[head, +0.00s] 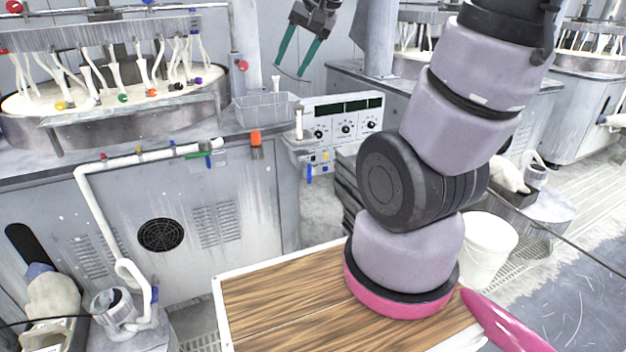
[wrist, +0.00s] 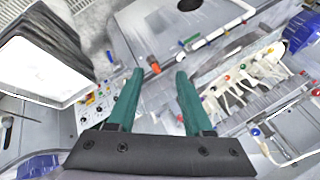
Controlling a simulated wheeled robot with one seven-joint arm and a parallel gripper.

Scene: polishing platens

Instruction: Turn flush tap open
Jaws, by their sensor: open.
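My gripper (head: 289,66) hangs open and empty in the head view, high above the bench beside the polishing machine. In the wrist view its two green fingers (wrist: 159,72) are spread. Several small coloured handles could be the flush tap; I cannot tell which. A white pipe (head: 150,155) along the bench front carries small coloured fittings and a green and black piece (head: 207,147). An orange fitting (head: 256,138) sits at the bench edge and shows between the fingertips in the wrist view (wrist: 154,66). A blue handle (head: 309,172) hangs below the control panel. The gripper touches none of these.
A polishing platen (head: 200,118) with white hoses and coloured caps stands at left. A clear bin (head: 265,108) and a control panel (head: 346,112) with dials stand on the bench. A wooden-topped surface (head: 290,300) lies in front; a white bucket (head: 487,245) stands at right.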

